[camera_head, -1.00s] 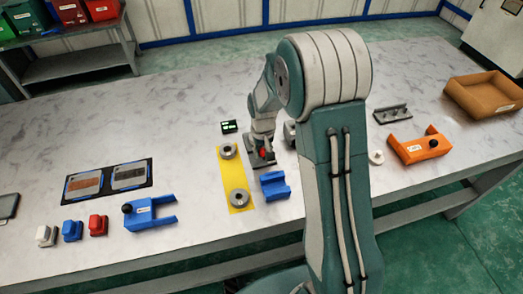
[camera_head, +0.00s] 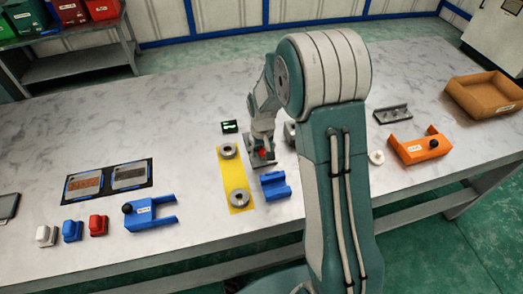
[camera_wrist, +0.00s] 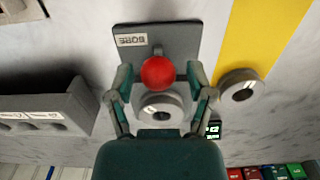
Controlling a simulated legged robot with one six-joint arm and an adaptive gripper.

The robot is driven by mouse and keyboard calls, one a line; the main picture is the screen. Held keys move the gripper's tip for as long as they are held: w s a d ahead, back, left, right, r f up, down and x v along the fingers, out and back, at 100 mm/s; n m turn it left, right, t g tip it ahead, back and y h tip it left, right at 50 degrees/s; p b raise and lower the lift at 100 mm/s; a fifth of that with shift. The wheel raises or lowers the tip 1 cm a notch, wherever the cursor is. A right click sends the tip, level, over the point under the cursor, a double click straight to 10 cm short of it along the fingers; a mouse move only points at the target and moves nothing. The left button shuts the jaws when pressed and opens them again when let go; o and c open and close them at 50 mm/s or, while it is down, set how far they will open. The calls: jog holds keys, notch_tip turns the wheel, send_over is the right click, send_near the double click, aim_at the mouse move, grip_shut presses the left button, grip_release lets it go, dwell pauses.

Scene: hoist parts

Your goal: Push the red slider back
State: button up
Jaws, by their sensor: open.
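The red slider's round knob (camera_wrist: 158,73) stands on a grey plate (camera_wrist: 185,38) labelled "BORE" in the wrist view. My gripper (camera_wrist: 159,78) is open, with one finger on each side of the knob; I cannot tell whether either touches it. A grey ring (camera_wrist: 160,106) lies on the plate between the fingers, close to the knob and partly hidden by my gripper. In the head view the red knob (camera_head: 262,153) is a small spot beside my gripper (camera_head: 262,149), and my arm hides part of the plate.
A yellow strip (camera_head: 234,175) with two grey rings lies left of the plate. A blue cradle (camera_head: 275,186) is close in front, and a small black display (camera_head: 229,127) stands behind. A grey block with holes (camera_wrist: 40,115) also sits near my gripper.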

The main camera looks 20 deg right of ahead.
jog(key=shift+r, duration=3.5)
